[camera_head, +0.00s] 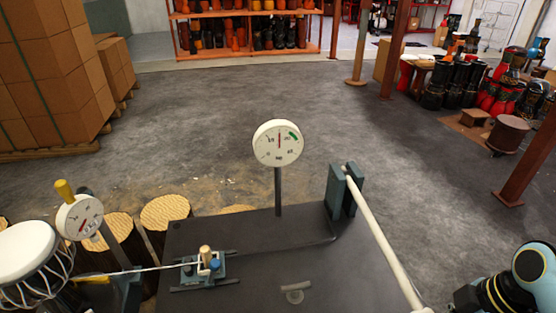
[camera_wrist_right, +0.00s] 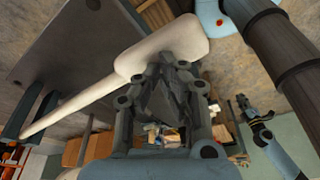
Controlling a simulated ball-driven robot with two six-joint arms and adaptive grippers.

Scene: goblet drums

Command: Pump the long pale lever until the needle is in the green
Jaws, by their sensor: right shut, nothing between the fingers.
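In the right wrist view the lever (camera_wrist_right: 90,103) ends in a wide pale paddle (camera_wrist_right: 175,45). My right gripper (camera_wrist_right: 168,70) is shut and empty, its tips at the paddle's edge; contact is unclear. My left gripper (camera_wrist_right: 242,103) shows small there, its jaws unclear.
The bench top (camera_head: 245,240) carries a small clamp block (camera_head: 204,265). A goblet drum (camera_head: 28,255) with a second gauge (camera_head: 80,217) stands at the left. The pivot bracket (camera_head: 336,190) rises at the bench's back right. Boxes (camera_head: 50,75) and drum shelves are farther back.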

